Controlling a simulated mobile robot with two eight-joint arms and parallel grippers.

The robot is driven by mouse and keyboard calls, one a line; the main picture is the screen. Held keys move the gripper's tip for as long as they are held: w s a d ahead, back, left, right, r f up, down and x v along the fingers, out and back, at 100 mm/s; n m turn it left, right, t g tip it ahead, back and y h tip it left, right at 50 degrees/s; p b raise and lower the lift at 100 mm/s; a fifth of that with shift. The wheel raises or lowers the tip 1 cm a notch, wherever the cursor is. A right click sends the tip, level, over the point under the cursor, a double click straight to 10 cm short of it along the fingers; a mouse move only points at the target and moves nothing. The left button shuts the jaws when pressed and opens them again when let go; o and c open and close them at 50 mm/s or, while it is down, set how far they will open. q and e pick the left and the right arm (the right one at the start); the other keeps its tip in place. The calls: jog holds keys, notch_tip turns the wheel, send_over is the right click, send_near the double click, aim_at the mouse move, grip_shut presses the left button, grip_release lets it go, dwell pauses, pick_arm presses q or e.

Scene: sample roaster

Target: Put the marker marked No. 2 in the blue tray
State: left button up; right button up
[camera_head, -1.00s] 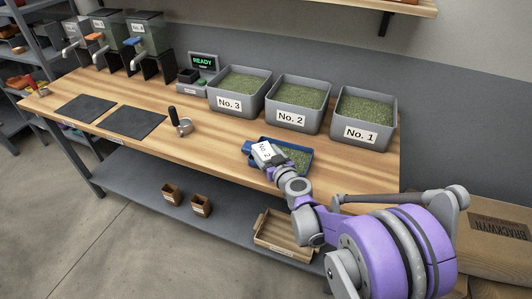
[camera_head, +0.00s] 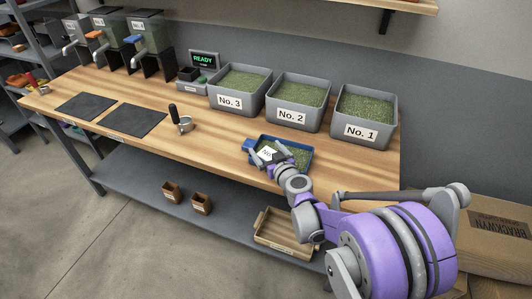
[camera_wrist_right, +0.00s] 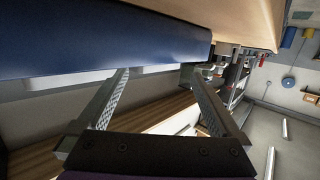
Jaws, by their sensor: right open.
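The blue tray (camera_head: 312,159), holding green beans, sits near the front edge of the wooden bench. A white marker (camera_head: 267,152) with partly covered lettering lies at the tray's left part, between my right gripper's fingers. In the earlier frame it reads No. 2. My right gripper (camera_head: 264,155) is open at the tray's left side. In the right wrist view its spread fingers (camera_wrist_right: 155,78) are beside the tray's blue wall (camera_wrist_right: 100,38). A pale strip shows behind them; I cannot tell if it is the marker. My left gripper is out of view.
Grey bins labelled No. 3 (camera_head: 212,88), No. 2 (camera_head: 270,104) and No. 1 (camera_head: 338,121) stand behind the tray. Bare bench lies between. A wooden crate (camera_head: 262,238) sits on the lower shelf.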

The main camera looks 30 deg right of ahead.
jog(key=v, duration=1.2)
jog(key=s+a+f+n+g+y, duration=0.1)
jog(key=s+a+g+y, duration=0.15)
jog(key=a, duration=0.45)
jog(key=s+a+f+n+g+y, duration=0.2)
jog(key=s+a+g, duration=0.15)
jog(key=a, duration=0.25)
jog(key=s+f+m+g+h, duration=0.1)
jog(key=s+f+g, duration=0.1)
jog(key=s, duration=0.5)
jog(key=s+f+m+g+h, duration=0.1)
jog(key=s+f+g+h, duration=0.1)
jog(key=s, duration=0.5)
jog(key=shift+d+g+p, duration=0.35)
jog(key=shift+g+p, duration=0.05)
jog(key=shift+p, duration=0.05)
